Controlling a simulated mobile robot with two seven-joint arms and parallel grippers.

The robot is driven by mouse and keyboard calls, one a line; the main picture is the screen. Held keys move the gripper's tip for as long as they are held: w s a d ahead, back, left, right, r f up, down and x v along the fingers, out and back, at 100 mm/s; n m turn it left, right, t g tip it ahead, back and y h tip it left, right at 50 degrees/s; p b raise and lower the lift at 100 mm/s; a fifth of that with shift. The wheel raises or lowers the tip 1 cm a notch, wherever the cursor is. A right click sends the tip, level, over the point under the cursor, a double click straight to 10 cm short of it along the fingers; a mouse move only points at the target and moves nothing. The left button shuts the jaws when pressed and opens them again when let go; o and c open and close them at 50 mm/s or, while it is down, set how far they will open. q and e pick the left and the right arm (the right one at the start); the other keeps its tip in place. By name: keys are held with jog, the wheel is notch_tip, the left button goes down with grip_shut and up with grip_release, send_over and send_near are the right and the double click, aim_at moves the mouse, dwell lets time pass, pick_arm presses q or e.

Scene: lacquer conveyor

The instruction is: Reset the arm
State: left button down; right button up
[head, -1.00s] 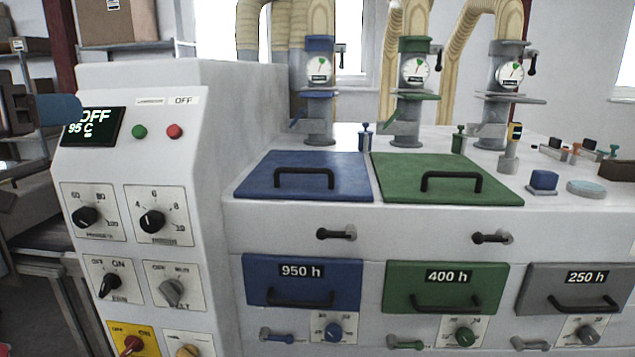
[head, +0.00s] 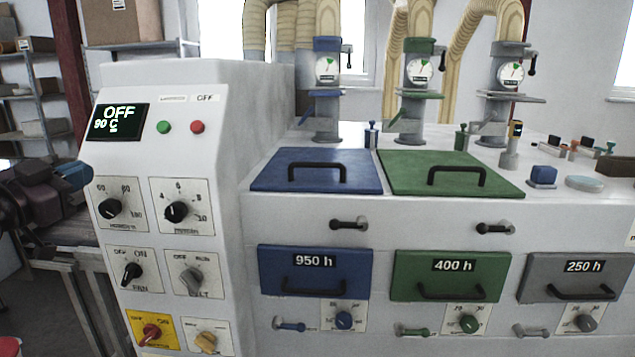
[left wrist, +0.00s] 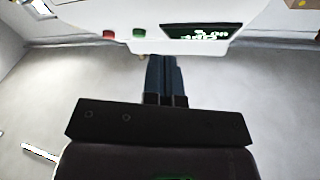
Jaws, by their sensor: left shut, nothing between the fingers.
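My left gripper (head: 86,173) is at the left edge of the head view, left of the white control panel (head: 225,180), below the level of its display (head: 118,122). Its dark blue fingers, also in the left wrist view (left wrist: 165,62), are together with nothing between them. That view shows the panel upside down beyond the fingertips, with a gap hard to judge. The display reads OFF and 90 C. Green (head: 163,127) and red (head: 197,127) buttons sit beside it. My right gripper is out of view.
Panel knobs include a red one (head: 150,332) on a yellow plate. Right of the panel are blue (head: 315,181) and green (head: 475,186) lids and several drawers, such as the blue one (head: 350,272). A shelf (head: 45,135) stands behind on the left.

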pick_arm(q)
jog(key=s+d+f+n+g+y, duration=0.1)
jog(key=s+f+y, duration=0.15)
jog(key=f, duration=1.35)
jog(key=s+d+f+n+g+y, duration=0.1)
jog(key=s+f+y, duration=0.15)
jog(key=f, duration=1.25)
jog(key=s+d+f+n+g, duration=0.2)
jog(key=s+d+f, duration=0.2)
jog(key=s+f, duration=0.6)
jog(key=s+d+f+n+g+y, duration=0.1)
jog(key=s+d+f, duration=0.4)
jog(key=s+f, duration=0.5)
jog(key=shift+s+d+f+n+g, duration=0.15)
jog(key=shift+s+f+n+g, duration=0.05)
jog(key=shift+f+n+g, duration=0.65)
